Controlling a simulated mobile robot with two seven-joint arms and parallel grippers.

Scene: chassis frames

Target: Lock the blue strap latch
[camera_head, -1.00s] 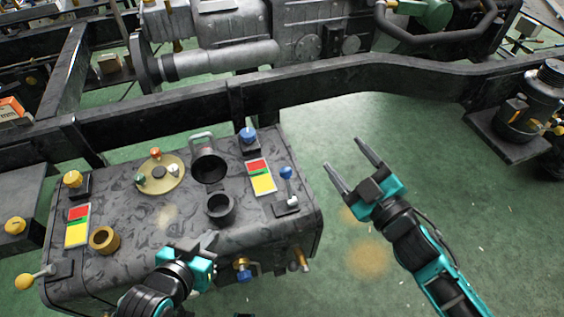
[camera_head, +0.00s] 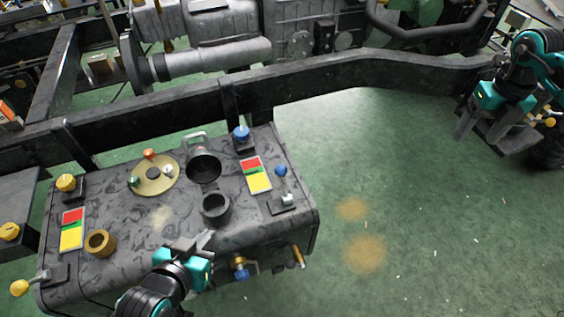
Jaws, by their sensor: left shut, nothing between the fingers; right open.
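A blue-knobbed lever (camera_head: 282,173) stands upright on a small base at the right end of the dark tank box (camera_head: 130,215). A round blue knob (camera_head: 241,133) sits on a dark block at the tank's back edge. A blue and brass fitting (camera_head: 240,269) is on the tank's front face. I cannot tell which blue part is the strap latch. My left gripper (camera_head: 203,241) is shut and empty over the tank's front edge, left of the brass fitting. My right gripper (camera_head: 484,132) is open at the upper right, far from the tank.
Red-green-yellow plates (camera_head: 257,175), a black cup-like port (camera_head: 215,208), a brass ring (camera_head: 100,243) and yellow knobs (camera_head: 66,183) crowd the tank top. A dark chassis rail (camera_head: 330,75) runs behind. The green floor (camera_head: 390,200) right of the tank is open.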

